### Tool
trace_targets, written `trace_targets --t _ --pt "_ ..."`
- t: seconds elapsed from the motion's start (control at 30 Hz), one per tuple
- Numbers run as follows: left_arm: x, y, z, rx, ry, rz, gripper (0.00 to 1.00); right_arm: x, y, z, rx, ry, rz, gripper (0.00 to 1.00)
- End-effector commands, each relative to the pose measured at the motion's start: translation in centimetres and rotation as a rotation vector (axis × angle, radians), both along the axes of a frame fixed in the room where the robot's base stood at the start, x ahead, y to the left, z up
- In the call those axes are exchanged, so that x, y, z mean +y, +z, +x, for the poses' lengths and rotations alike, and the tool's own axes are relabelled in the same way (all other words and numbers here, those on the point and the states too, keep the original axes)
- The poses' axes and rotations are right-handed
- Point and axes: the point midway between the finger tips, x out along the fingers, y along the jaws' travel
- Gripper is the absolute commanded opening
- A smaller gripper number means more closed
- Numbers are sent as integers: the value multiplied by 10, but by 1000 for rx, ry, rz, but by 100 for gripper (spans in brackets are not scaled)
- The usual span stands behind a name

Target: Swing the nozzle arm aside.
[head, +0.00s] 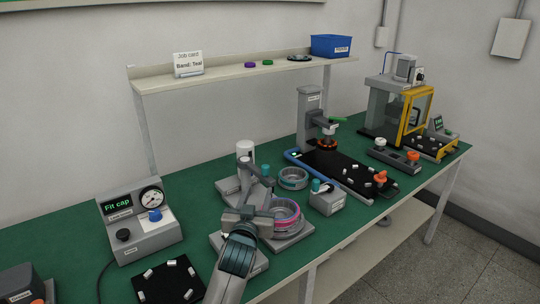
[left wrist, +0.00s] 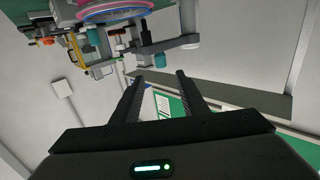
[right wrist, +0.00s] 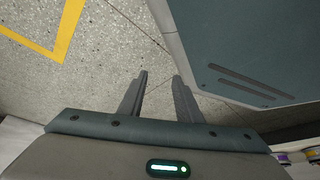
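The grey nozzle arm (head: 258,172) reaches from a post with a white reservoir (head: 244,148) and carries a teal part (head: 266,170). In the left wrist view the nozzle arm (left wrist: 165,46) shows upside down beyond my fingertips. My left gripper (left wrist: 159,76) is open, with nothing visible between its fingers. In the head view my left gripper (head: 256,198) is close in front of the nozzle arm; whether they touch is unclear. A ring with pink and blue bands (head: 288,213) sits on a grey fixture beside it. My right gripper (right wrist: 160,76) is open and empty over the floor.
A second grey ring (head: 293,178) and a small grey box with a teal knob (head: 326,202) stand close by. A gauge box (head: 139,220) and a black mat (head: 168,281) are at left. A press (head: 311,118) stands behind. Green bench surface is clear at back left.

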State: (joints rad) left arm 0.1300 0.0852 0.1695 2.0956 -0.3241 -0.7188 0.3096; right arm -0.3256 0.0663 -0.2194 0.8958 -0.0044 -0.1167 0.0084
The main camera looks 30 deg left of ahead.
Motion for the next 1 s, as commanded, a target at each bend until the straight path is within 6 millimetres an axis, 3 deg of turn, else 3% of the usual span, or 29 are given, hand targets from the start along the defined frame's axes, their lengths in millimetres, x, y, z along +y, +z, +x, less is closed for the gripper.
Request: trace_targets --t 0.63,1.0 --pt "4 4 6 -11 3 1 40 -1 0 -3 8 0 -3 31" --pt "21 6 47 -11 3 2 40 -9 -3 -26 62 0 -18 31"
